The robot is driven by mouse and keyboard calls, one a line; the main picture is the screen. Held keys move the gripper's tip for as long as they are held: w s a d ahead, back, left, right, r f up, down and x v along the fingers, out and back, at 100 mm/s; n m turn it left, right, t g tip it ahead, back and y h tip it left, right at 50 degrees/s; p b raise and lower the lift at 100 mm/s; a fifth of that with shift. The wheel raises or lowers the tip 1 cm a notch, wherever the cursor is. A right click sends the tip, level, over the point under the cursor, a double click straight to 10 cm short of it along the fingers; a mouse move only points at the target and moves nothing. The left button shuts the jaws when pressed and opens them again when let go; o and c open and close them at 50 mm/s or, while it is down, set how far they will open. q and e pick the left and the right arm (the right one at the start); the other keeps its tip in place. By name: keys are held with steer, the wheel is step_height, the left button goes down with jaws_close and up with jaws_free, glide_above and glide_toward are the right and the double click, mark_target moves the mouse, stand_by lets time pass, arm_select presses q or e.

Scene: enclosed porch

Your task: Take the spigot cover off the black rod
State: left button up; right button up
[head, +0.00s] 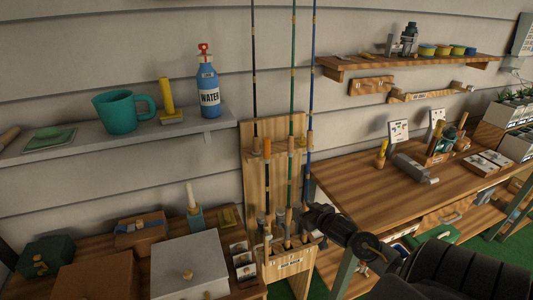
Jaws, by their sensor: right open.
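The wooden rod rack (259,190) stands against the wall in the middle of the head view. A thin black rod (254,70) rises at its left. Just right of its base is a shorter dark section (267,185) with an orange-brown cap (267,148) on top, which looks like the spigot cover. I cannot tell for certain that it is. My right gripper (309,219) is open at the rack's right side, low near the rod handles and apart from the cap. Its fingers are small and dark against the rack. My left gripper is out of view.
A green rod (292,70) and a blue rod (313,70) stand close beside the black one. The left shelf (110,143) holds a teal mug (118,112) and a blue water bottle (208,88). A wooden workbench (365,190) is right, a box-covered bench left.

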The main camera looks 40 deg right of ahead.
steer(key=w+a+r+n+t+y, duration=0.1)
steer(key=a+r+t, duration=0.25)
steer(key=r, duration=1.25)
steer(key=n+t+y, duration=0.1)
steer(key=y, duration=0.1)
glide_toward(269, 145)
steer(key=w+p, duration=0.3)
steer(key=w, duration=0.7)
steer(key=shift+w+f, duration=0.2)
steer(key=shift+w, duration=0.1)
steer(key=shift+w+f, duration=0.1)
steer(key=shift+w, duration=0.2)
steer(key=shift+s, duration=0.1)
jaws_close()
